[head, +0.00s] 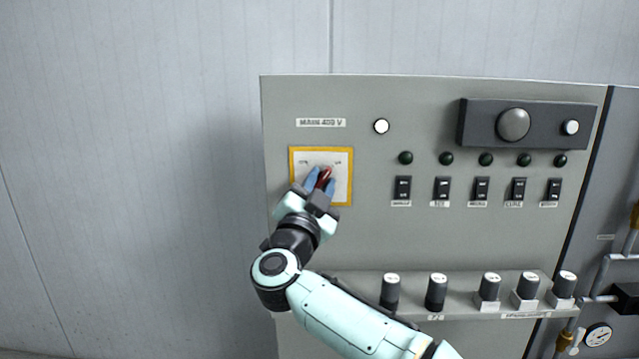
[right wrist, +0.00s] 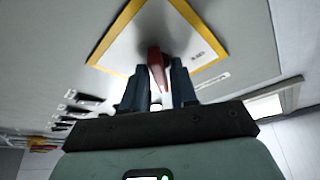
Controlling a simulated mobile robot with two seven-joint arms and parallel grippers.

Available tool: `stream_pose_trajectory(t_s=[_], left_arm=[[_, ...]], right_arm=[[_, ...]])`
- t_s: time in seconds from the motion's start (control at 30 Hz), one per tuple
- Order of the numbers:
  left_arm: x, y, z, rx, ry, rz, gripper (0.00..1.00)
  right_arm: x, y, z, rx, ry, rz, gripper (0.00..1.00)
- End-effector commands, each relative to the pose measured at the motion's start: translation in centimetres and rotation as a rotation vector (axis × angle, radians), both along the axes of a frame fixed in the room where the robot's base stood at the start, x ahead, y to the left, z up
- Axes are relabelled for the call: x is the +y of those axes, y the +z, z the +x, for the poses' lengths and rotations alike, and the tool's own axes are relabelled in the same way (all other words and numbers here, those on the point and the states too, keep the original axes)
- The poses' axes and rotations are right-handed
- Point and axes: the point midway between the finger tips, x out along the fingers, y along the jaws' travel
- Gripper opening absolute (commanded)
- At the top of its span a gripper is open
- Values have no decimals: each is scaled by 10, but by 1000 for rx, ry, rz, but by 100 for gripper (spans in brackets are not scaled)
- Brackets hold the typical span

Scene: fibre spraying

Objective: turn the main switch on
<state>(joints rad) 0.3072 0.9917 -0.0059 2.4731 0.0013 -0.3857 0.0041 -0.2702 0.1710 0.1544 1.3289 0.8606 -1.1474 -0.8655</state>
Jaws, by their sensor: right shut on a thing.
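The main switch is a red handle (head: 324,174) on a white plate with a yellow border (head: 350,162), under the label "MAIN 400 V" (head: 320,122). My right gripper (head: 320,182) is at the plate with its blue fingers on either side of the red handle, shut on it. In the head view the handle leans with its upper end to the right; its lower part is hidden by the fingers. In the right wrist view the red handle (right wrist: 155,62) sits between the two fingertips (right wrist: 156,82). My left gripper is not in view.
The grey panel carries a white lamp (head: 381,126), several dark green lamps (head: 446,158), several black rocker switches (head: 442,188) and a dark box with a large round grey button (head: 513,124). Black knobs (head: 436,291) stick out on a ledge below. The wall at left is bare.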

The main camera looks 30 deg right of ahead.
Motion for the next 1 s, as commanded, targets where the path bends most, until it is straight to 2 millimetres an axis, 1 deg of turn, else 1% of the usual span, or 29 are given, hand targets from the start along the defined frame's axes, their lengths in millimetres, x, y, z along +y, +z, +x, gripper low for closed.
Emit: stream_pose_trajectory(t_s=[0.3, 0.9, 0.93, 0.97, 1.0], left_arm=[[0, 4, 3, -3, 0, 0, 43], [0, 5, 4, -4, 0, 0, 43], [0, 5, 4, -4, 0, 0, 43], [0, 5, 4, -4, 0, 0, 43], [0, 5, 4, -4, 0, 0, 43]], right_arm=[[0, 1, 0, -76, 0, 125, 0], [0, 1, 0, -97, 1, 157, 0], [0, 1, 0, -96, 0, 157, 31], [0, 1, 0, -96, 0, 157, 38], [0, 1, 0, -96, 0, 157, 38]])
